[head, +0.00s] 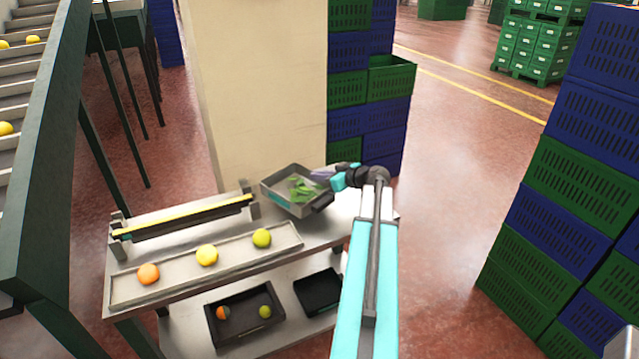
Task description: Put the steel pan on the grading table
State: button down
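The steel pan (271,187) is a grey square pan with green leaves (302,189) in it. It is at the right back end of the grading table (285,249), by the beige pillar. I cannot tell whether its base rests on the tabletop or is slightly above it. My gripper (323,189) is at the pan's right side, with dark finger parts close against or over its rim. The arm hides part of the table's right end, and whether the fingers are closed on the rim is not clear.
A long tray (179,272) on the table holds an orange, a yellow and a green fruit. A yellow-topped bar (185,217) stands behind it. Two black bins (236,332) (318,292) are on the lower shelf. Crate stacks (550,190) (345,95) stand right and behind; a conveyor (38,150) is left.

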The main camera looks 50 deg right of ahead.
aim_at(318, 185)
jog(key=shift+f, duration=0.1)
dwell(0.3)
jog(key=shift+f+p, duration=0.65)
jog(key=shift+f, duration=1.15)
jog(key=shift+f+b, duration=0.15)
jog(key=shift+b, duration=0.15)
jog(key=c, duration=2)
grip_release()
jog(key=shift+p, duration=0.3)
jog(key=b+v, duration=0.4)
jog(key=v, duration=0.7)
jog(key=shift+b, duration=0.35)
jog(key=shift+s+r, duration=0.4)
jog(key=shift+s, duration=0.1)
